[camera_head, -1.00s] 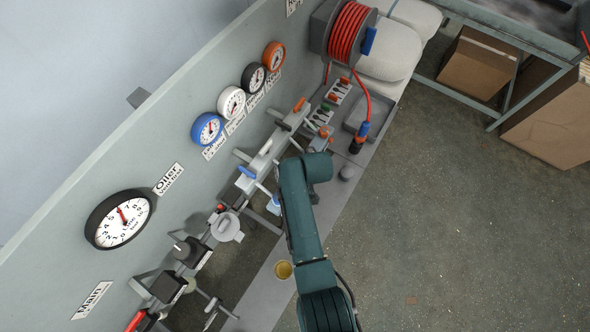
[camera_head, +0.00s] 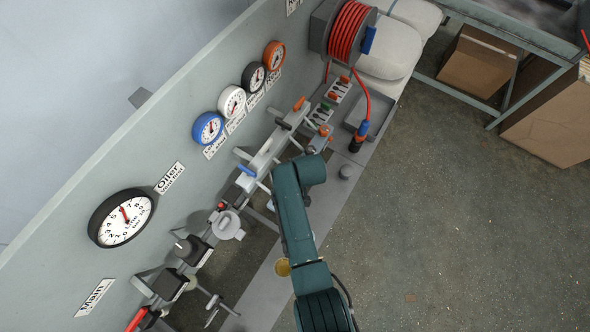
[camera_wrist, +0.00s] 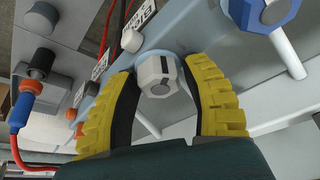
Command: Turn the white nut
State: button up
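The white nut (camera_wrist: 157,75) shows in the wrist view as a pale, faceted piece with dark marks, mounted on a light blue-grey part. My gripper (camera_wrist: 160,70) has two yellow ribbed fingers with dark inner pads. They stand apart, one on each side of the nut, with their tips beside it. The gripper looks open, and any contact between pads and nut is hard to make out. In the head view my dark green arm hides the gripper and the nut.
A blue nut (camera_wrist: 262,12) with a white rod is close at upper right in the wrist view. A blue-orange hose connector (camera_wrist: 24,100) is at left. In the head view, gauges (camera_head: 120,217) line the panel, a red hose reel (camera_head: 347,35) is beyond, and open floor (camera_head: 450,230) lies right.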

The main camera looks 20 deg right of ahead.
jog(key=shift+o, duration=1.1)
jog(key=shift+w+r, duration=0.1)
jog(key=shift+r, duration=0.25)
jog(key=v, duration=1.1)
jog(key=shift+s+r, duration=0.2)
jog(key=shift+s, duration=0.05)
